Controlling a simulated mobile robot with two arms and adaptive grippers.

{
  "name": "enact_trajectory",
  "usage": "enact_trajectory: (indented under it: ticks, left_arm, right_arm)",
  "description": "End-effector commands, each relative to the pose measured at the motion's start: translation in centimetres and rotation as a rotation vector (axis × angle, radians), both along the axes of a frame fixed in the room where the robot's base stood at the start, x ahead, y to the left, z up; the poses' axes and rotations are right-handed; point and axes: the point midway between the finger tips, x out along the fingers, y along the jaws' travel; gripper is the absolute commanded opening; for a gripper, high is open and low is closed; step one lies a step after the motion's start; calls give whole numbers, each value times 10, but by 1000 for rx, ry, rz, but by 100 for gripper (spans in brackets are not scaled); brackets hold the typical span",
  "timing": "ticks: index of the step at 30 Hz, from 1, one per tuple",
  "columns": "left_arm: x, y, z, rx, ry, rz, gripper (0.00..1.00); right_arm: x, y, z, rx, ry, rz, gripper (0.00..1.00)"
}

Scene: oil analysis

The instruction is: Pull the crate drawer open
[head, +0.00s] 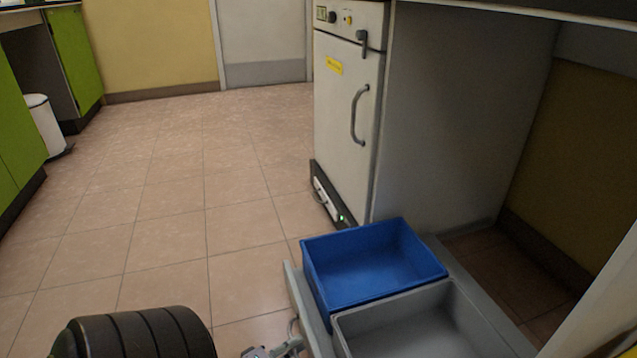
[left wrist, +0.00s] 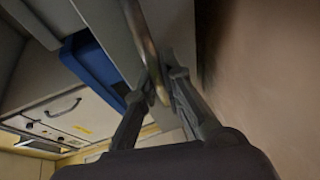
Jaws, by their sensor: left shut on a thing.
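The crate drawer (head: 297,297) stands pulled out from under the counter, at the lower right of the head view. It holds a blue crate (head: 350,246) and a grey crate (head: 398,313) nearer to me. My left gripper (head: 284,350) is at the drawer's front, mostly cut off by the lower edge. In the left wrist view, its fingers (left wrist: 158,82) are shut on the curved metal handle (left wrist: 146,45) of the drawer front (left wrist: 108,28). The blue crate (left wrist: 88,62) shows behind the front. My right gripper is not in view.
A white cabinet (head: 347,120) with a handle stands just beyond the drawer. The tiled floor (head: 190,200) left of the drawer is clear. A white bin (head: 45,125) and green cupboards (head: 75,55) are at the far left.

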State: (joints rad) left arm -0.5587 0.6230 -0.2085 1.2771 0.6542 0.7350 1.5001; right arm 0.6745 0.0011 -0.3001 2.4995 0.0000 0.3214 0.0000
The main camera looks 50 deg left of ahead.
Motion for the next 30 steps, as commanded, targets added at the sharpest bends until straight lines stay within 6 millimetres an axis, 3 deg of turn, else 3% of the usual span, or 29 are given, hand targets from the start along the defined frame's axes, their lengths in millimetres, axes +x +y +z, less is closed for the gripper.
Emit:
enact_trajectory:
  ticks: [3,9,25,26,30]
  left_arm:
    - [-19,7,0,2,3,-1,0]
    - [-38,15,0,1,1,-1,0]
    - [-44,17,0,1,0,-2,0]
    - [-44,17,0,1,0,-2,11]
    - [-44,17,0,1,0,-1,20]
  right_arm:
    - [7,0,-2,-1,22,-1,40]
    - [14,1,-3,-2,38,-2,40]
    - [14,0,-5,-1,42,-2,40]
    - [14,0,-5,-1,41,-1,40]
    - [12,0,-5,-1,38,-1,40]
